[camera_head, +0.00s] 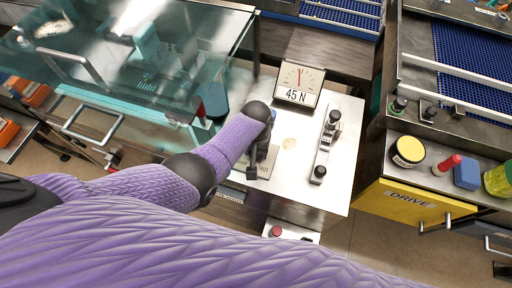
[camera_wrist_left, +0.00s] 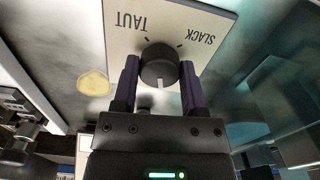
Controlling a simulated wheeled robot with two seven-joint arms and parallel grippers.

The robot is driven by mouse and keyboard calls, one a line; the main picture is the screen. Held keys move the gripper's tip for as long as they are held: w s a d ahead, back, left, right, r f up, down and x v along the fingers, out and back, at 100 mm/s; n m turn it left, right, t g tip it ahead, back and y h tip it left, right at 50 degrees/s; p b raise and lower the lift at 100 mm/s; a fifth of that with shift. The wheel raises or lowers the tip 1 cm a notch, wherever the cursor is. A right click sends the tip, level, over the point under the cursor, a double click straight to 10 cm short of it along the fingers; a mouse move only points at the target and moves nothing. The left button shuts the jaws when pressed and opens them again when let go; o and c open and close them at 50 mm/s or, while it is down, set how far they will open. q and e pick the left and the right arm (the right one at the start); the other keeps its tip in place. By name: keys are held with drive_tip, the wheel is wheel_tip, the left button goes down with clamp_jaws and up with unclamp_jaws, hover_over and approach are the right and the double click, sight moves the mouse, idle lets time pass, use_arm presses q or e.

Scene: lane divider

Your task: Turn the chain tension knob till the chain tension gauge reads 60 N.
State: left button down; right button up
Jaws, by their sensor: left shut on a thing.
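The chain tension gauge (camera_head: 299,84) stands at the back of a pale metal cabinet top in the head view. Its display reads 45 N and its needle points nearly straight up. My left gripper (camera_head: 258,166) is over the front left of that top, in front of the gauge. In the left wrist view the dark round knob (camera_wrist_left: 159,64) sits between its two fingers, which are shut on it. The knob's white mark points down in the picture. The label plate (camera_wrist_left: 121,22) shows TAUT and SLACK upside down. In the head view my gripper hides the knob. My right gripper is not in view.
A lever on a slotted plate (camera_head: 325,146) stands right of my gripper. A glass-covered machine (camera_head: 110,60) fills the left. A yellow DRIVE drawer (camera_head: 405,200) and a yellow-topped round container (camera_head: 408,151) are at the right. Blue mesh conveyors (camera_head: 470,60) lie behind.

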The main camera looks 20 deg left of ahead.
use_arm(q)
drive_tip(key=m, duration=0.3)
drive_tip(key=shift+m, duration=0.4)
drive_tip(key=m+p, duration=0.1)
drive_tip(key=m, duration=0.3)
drive_tip(key=shift+a+m, duration=0.1)
drive_tip(key=shift+m, duration=0.2)
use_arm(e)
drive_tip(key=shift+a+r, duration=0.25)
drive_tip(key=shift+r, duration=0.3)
use_arm(q)
drive_tip(key=shift+c, duration=0.7)
unclamp_jaws()
wheel_tip(320, 180, up, 10)
drive_tip(key=p, duration=0.6)
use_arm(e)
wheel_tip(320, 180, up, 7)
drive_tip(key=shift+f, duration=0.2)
use_arm(q)
drive_tip(key=shift+f, duration=0.1)
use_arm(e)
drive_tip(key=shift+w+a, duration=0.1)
